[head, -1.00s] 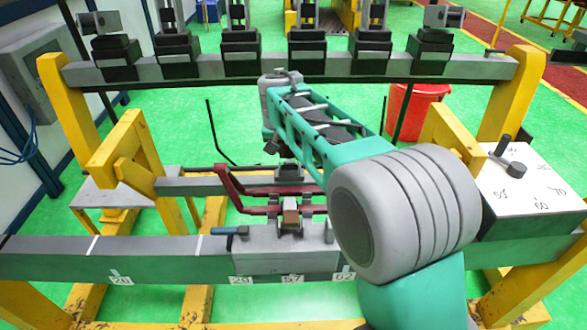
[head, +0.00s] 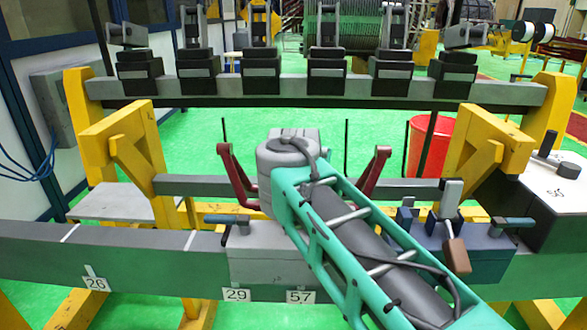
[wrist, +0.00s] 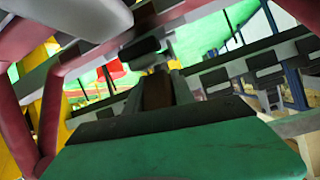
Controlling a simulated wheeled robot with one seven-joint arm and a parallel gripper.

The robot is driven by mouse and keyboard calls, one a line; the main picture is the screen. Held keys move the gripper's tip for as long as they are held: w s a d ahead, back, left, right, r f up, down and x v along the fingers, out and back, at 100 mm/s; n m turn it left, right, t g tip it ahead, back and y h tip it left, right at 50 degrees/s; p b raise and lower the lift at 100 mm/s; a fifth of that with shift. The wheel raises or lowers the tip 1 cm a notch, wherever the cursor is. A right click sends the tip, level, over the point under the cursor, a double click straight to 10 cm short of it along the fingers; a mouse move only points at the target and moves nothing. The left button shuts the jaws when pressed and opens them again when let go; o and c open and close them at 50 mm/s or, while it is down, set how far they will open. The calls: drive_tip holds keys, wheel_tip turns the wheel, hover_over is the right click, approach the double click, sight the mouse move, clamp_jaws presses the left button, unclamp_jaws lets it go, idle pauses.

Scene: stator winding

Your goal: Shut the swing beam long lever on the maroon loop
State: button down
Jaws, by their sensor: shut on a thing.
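The maroon loop (head: 234,176) shows in the head view as two raised arms, one on either side of my arm's end. Its middle is hidden behind my arm. In the wrist view the maroon loop (wrist: 50,110) fills the left side, close to the camera. My gripper (wrist: 158,88) appears there with its fingers around a brown handle piece (wrist: 157,94), which looks like the long lever's grip. The gripper is shut on it. In the head view my arm hides the fingers and the lever. The grey clamp block (head: 265,262) stands below my arm's end.
A blue-grey clamp (head: 480,258) with a brown-handled lever (head: 456,255) stands to the right on the front beam (head: 140,258). Yellow posts (head: 125,148) flank the frame. Several black clamps line the back beam (head: 215,90). A red bucket (head: 427,145) stands behind.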

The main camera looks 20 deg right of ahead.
drive_tip(key=shift+s+f, duration=0.15)
drive_tip(key=shift+f, duration=0.1)
idle(0.3)
drive_tip(key=c, duration=1.1)
unclamp_jaws()
drive_tip(key=shift+r, duration=0.1)
drive_tip(key=p+v, duration=0.1)
drive_tip(key=v, duration=0.7)
